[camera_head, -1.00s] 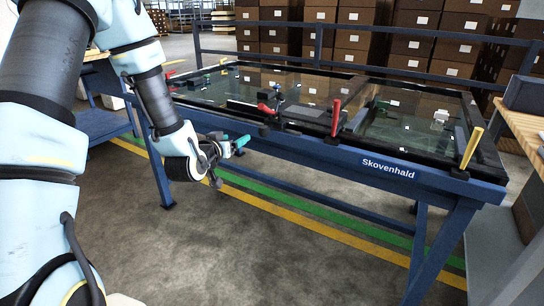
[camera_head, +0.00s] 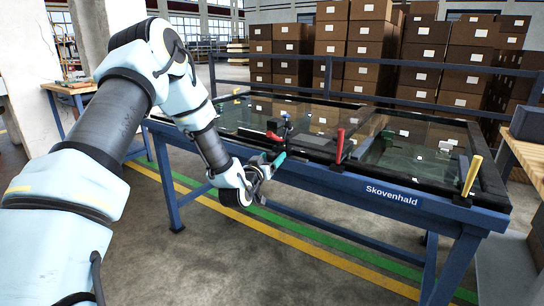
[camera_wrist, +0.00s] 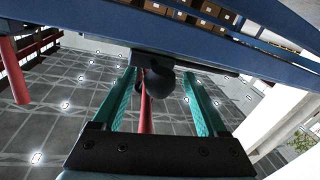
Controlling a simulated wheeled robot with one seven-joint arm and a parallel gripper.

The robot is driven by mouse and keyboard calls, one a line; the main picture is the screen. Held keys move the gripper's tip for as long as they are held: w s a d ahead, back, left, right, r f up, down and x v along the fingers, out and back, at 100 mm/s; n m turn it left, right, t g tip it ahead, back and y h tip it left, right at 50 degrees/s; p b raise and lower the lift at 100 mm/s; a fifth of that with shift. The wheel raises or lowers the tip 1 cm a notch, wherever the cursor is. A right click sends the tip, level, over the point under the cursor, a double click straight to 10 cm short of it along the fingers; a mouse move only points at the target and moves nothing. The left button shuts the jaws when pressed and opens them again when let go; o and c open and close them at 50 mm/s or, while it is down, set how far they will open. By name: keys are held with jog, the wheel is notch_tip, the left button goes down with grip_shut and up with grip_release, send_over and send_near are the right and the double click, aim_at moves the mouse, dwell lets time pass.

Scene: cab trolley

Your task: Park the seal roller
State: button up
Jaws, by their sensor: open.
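My gripper (camera_head: 277,160) is just in front of the near rail of the blue trolley (camera_head: 330,178), left of the "Skovenhald" label. In the wrist view its two teal fingers (camera_wrist: 166,100) stand apart. A dark round knob (camera_wrist: 164,82) and a thin red rod (camera_wrist: 146,108) show in the gap between the fingers; I cannot tell whether they touch them. I cannot tell for sure which thing is the seal roller. A small dark item with a red part (camera_head: 272,136) stands on the near rail beside my gripper.
A red upright lever (camera_head: 340,145) and a yellow one (camera_head: 472,175) rise from the near rail. Dark glass panels (camera_head: 410,145) lie on the trolley. A wooden bench (camera_head: 525,150) stands at the right, stacked boxes (camera_head: 370,45) behind. The floor in front is clear.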

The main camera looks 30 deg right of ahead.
jog(key=shift+w+d, duration=0.25)
jog(key=shift+d, duration=0.05)
jog(key=shift+c, duration=0.2)
grip_shut()
dwell(0.3)
dwell(0.7)
